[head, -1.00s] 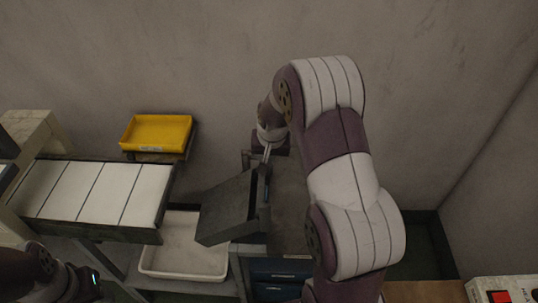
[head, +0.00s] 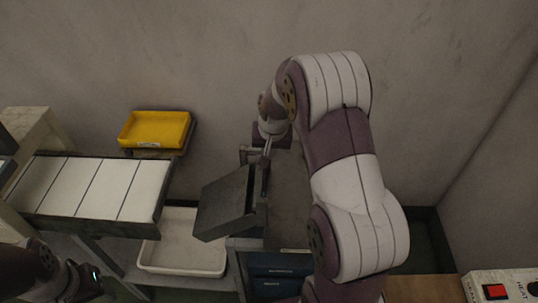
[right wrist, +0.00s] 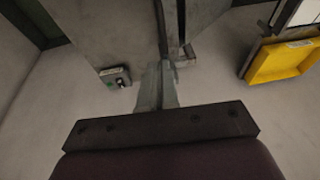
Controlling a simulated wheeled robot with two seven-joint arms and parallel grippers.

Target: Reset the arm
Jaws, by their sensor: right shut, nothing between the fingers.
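My right arm reaches in from the lower right of the head view, bent, with its hand over the dark grey stand beside a tilted metal chute. My right gripper (head: 266,164) points down beside the chute's right edge. In the right wrist view the fingers of the right gripper (right wrist: 167,78) are together with nothing between them. My left arm (head: 50,272) shows only in part at the lower left of the head view. Its fingers cannot be seen.
The tilted grey chute (head: 222,205) leans over a white bin (head: 182,265). A yellow tray (head: 155,129) stands behind a panelled conveyor (head: 95,188) at the left. A control box with a red switch (head: 495,291) sits at the lower right. The walls behind are bare.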

